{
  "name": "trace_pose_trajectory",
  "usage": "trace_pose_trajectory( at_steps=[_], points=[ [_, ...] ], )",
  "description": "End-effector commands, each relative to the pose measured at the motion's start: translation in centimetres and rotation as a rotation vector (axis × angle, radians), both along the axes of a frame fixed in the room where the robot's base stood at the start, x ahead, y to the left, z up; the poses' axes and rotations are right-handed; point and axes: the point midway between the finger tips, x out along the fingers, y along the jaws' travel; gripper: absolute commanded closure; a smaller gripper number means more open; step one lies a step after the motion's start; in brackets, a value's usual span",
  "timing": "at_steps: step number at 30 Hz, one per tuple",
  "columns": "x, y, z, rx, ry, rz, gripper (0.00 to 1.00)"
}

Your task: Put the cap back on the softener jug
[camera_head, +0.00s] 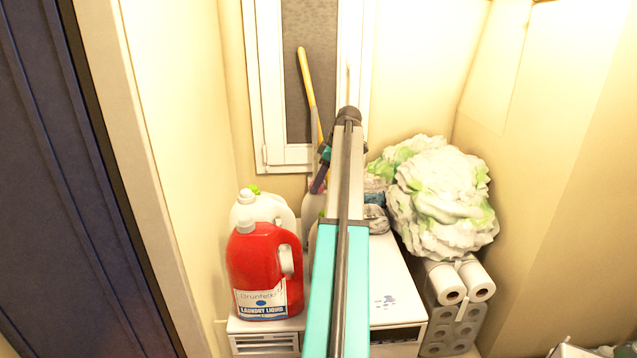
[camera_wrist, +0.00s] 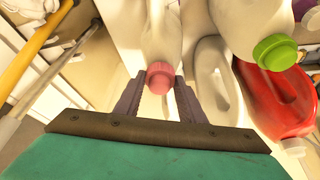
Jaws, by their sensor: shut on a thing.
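My gripper (camera_wrist: 160,82) has its two dark fingers on either side of a pink cap (camera_wrist: 160,74) and is shut on it. The cap lines up with the narrow end of a cream bottle or jug (camera_wrist: 162,35); I cannot tell whether it is seated there. In the head view my gripper (camera_head: 319,180) is beyond my arm, close above a pale container (camera_head: 314,212) that my arm partly hides. I cannot tell for certain which container is the softener jug.
A red laundry jug (camera_head: 262,262) and a white jug (camera_head: 270,210) stand left on the white washer top (camera_head: 393,285). The wrist view shows a green cap (camera_wrist: 274,52) nearby. A yellow-handled pole (camera_head: 308,80) leans behind. Crumpled laundry (camera_head: 440,200) sits right, above paper rolls (camera_head: 447,283).

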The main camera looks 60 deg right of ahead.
Motion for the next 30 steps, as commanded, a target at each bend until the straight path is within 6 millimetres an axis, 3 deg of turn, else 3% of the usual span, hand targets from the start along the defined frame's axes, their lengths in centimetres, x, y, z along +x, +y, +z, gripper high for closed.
trace_pose_trajectory(
  at_steps=[19, 30],
  points=[
    [-0.01, 0.06, -0.16, 0.000, 0.000, -0.015, 0.84],
    [-0.07, 0.16, -0.17, -0.002, -0.001, -0.246, 0.84]
  ],
)
